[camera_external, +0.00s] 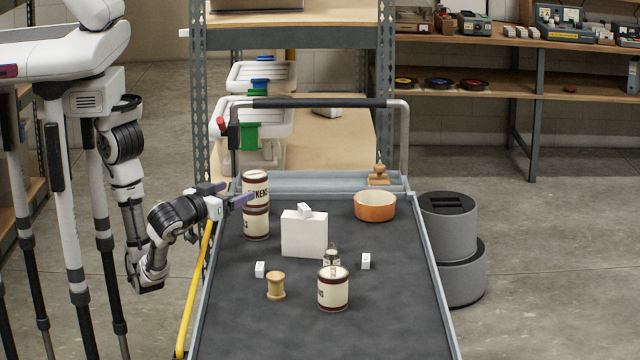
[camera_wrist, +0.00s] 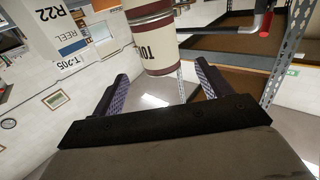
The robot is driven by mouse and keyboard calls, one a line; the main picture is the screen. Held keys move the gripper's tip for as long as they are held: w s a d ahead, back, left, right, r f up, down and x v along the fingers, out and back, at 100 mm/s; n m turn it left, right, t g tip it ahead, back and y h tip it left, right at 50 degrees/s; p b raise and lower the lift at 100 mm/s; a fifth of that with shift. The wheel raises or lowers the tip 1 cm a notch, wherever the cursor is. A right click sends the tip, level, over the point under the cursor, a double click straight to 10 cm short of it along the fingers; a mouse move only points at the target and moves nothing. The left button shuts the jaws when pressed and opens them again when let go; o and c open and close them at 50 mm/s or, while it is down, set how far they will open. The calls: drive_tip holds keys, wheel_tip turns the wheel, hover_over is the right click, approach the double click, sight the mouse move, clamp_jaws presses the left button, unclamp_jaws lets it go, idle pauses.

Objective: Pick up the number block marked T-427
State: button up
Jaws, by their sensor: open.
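Several small white blocks are on the dark cart top. One (camera_external: 260,269) is at the left, one (camera_external: 365,260) at the right, and one (camera_external: 304,210) sits on a white box (camera_external: 303,238). Their markings are too small to read in the external view, so I cannot tell which is T-427. In the wrist view a white piece marked T-305 (camera_wrist: 75,66) is at the upper left, beside lettering reading REEL R22. My gripper (camera_external: 236,194) is open and empty, above the cart's left side by the stacked token canisters (camera_external: 256,222).
A token canister (camera_external: 333,292) and a wooden spool (camera_external: 276,287) stand near the front. An orange bowl (camera_external: 375,206) and a wooden piece (camera_external: 379,175) are toward the back right. The cart's handle (camera_external: 320,103) rises behind.

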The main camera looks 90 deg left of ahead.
drive_tip(key=shift+v, duration=0.95)
drive_tip(key=shift+c, duration=0.6)
drive_tip(key=shift+s+d, duration=0.15)
drive_tip(key=shift+d, duration=0.05)
drive_tip(key=c, duration=0.7)
drive_tip(key=shift+o, duration=0.2)
